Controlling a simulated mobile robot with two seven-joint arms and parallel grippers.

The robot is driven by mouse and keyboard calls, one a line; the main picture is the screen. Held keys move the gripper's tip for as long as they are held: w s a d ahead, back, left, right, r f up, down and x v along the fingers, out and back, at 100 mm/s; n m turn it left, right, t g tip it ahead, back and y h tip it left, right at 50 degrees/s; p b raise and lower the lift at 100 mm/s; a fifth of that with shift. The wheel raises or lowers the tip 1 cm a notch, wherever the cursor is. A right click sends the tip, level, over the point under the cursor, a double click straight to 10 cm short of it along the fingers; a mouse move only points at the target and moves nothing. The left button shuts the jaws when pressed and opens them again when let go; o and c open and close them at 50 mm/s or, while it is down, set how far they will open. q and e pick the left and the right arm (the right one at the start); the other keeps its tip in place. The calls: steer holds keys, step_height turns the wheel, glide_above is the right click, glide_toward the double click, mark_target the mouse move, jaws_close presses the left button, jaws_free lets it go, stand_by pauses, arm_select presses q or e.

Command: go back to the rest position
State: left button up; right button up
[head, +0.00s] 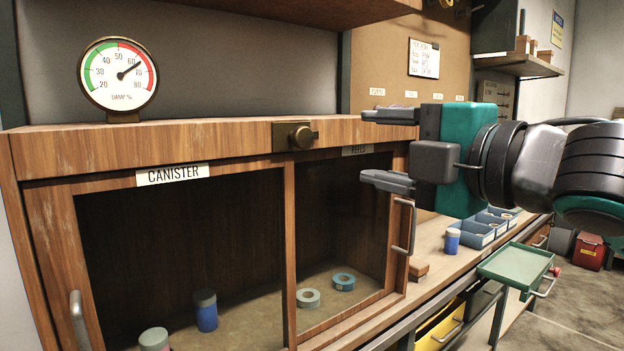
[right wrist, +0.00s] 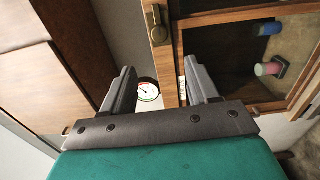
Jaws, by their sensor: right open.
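My right gripper (head: 385,149) is in the upper right of the head view, in front of the cabinet's right side. Its two fingers are wide apart with nothing between them. In the right wrist view its fingers (right wrist: 161,95) are also spread, and the small gauge shows beyond the gap. My left gripper is not in the head view. The wooden cabinet (head: 215,137) has a brass knob (head: 295,136) on its front rail and a CANISTER label (head: 172,174) on the left.
A dial gauge (head: 118,76) stands on the cabinet top. Inside are a blue canister (head: 206,312), a pink-and-green canister (head: 154,340) and two tape rolls (head: 308,298). Blue bins (head: 478,235), a blue-and-white canister (head: 452,240) and a green tray (head: 515,265) are at right.

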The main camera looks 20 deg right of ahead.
steer(key=w+a+f+m+g+p, duration=0.1)
steer(key=w+f+m+p, duration=0.2)
steer(key=f, duration=0.5)
steer(key=w+a+f+m, duration=0.1)
steer(key=w+f+m, duration=0.25)
steer(key=f, duration=0.35)
steer(key=w+a+f+m+g+p, duration=0.15)
steer(key=f+m, duration=0.25)
steer(key=f, duration=0.4)
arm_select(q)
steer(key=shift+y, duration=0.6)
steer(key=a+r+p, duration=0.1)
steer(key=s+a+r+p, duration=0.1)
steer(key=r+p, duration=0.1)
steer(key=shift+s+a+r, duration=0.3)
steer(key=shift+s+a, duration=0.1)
arm_select(e)
steer(key=s+f+m+g+h, duration=0.1)
steer(key=s+f+m, duration=0.2)
steer(key=s+f, duration=0.3)
steer(key=s+f+m+g+h, duration=0.1)
steer(key=s+f+m, duration=0.2)
steer(key=f, duration=0.9)
steer(key=s+f+m+g+h, duration=0.1)
steer(key=s+f+m+h, duration=0.1)
steer(key=s+f, duration=0.7)
steer(key=shift+d+f+m+g, duration=0.15)
steer(key=shift+d+m+g, duration=0.2)
steer(key=shift+m, duration=0.2)
